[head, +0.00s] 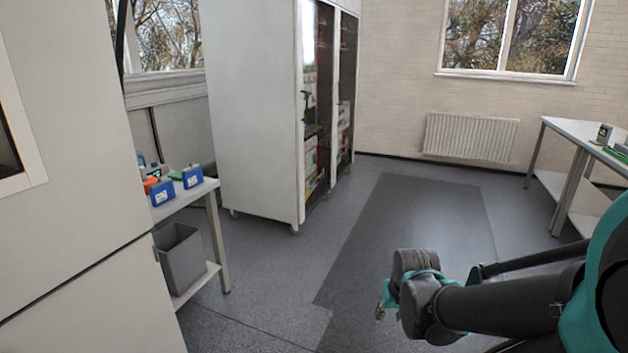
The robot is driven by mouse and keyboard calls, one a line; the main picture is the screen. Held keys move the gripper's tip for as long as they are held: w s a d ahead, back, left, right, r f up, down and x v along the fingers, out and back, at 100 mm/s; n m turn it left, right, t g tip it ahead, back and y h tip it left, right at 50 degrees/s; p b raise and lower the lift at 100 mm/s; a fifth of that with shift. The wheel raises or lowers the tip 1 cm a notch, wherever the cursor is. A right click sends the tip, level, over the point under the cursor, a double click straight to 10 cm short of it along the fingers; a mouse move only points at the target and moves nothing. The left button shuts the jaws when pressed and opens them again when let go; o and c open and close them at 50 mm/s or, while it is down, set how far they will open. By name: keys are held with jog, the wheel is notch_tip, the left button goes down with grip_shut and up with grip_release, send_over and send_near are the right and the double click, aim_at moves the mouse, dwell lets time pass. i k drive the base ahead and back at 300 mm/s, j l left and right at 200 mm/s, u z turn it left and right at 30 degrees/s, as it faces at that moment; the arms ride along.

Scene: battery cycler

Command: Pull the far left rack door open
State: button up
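A tall white rack cabinet (255,110) stands left of the middle on small casters. Its front faces right and is seen at a steep angle. The leftmost door (319,100) has a dark glass pane in a white frame and appears shut. A small dark handle (306,100) shows at its left edge. A second glass door (347,85) is farther back, also apparently shut. My gripper (384,300) is low at the lower right, well apart from the doors. Only a small teal part of it shows beside my dark wrist, and its fingers are mostly hidden.
A small table (206,189) with blue boxes (162,191) and a grey bin (180,258) stands before the cabinet at left. A dark floor mat (410,225) lies clear beside the doors. A radiator (470,137) is at the back, a white table (575,130) at right.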

aim_at(297, 4)
jog(key=i, duration=2)
